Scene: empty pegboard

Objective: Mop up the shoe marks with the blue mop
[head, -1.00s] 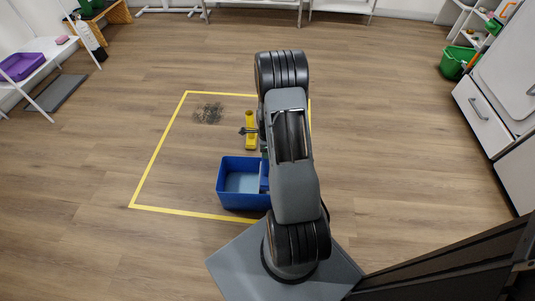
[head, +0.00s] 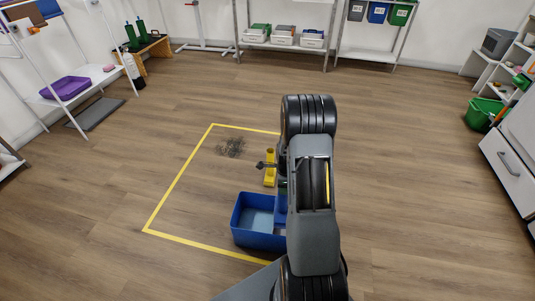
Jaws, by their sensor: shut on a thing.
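The shoe marks (head: 231,147) are a dark scribbled patch on the wooden floor, inside the yellow taped outline near its far left corner. A blue bucket (head: 238,226) with a pale grey-blue inside stands in the near part of the outline. My gripper (head: 265,165) shows only as a small dark part left of my arm, in front of a yellow upright thing. It is shut, but its grip is hidden. A blue upright piece (head: 281,205) at the bucket's right side, perhaps the blue mop, is partly covered by my arm.
The yellow thing (head: 270,180) is beyond the bucket. A white bench with a purple tray (head: 65,88) is at the left, shelves stand at the back, and a green bucket (head: 482,113) and white drawers are at the right. The floor around the outline is clear.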

